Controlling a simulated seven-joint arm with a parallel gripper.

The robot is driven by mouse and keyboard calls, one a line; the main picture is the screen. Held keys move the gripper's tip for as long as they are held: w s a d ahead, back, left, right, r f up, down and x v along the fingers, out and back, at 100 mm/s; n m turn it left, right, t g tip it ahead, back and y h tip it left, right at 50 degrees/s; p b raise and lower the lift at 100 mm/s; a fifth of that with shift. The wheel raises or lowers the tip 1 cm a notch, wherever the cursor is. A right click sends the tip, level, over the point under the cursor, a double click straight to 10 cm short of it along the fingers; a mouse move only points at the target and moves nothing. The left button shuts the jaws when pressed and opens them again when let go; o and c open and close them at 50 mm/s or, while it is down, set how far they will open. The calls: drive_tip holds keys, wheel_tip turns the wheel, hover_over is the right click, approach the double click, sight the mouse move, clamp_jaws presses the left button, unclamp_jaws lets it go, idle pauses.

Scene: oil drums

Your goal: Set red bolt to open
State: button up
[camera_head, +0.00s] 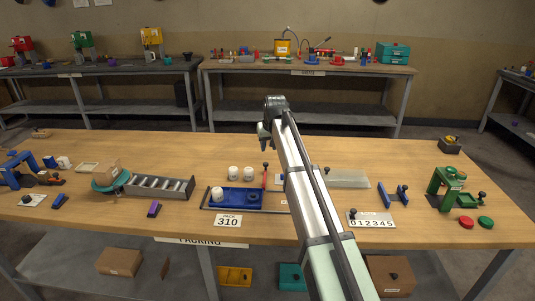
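A thin upright red piece with a dark knob on top (265,177) stands at the right end of a blue tray on the wooden table; it may be the red bolt, but it is too small to be sure, and whether it is set open cannot be told. My arm reaches in from the bottom, right of the tray, and hides part of the table behind it. My gripper (262,137) hangs at the arm's far end, above and beyond the red piece and apart from it. Its fingers are too small to tell open from shut.
The blue tray (231,199) holds a white cylinder, with two more white cylinders (240,173) behind it. A grey roller rack (160,188) stands left. A number plate (370,219), blue bracket (393,195) and green press (446,186) stand right. The table front has bare room.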

drive_tip(key=shift+v, duration=1.9)
drive_tip(key=shift+a, duration=0.1)
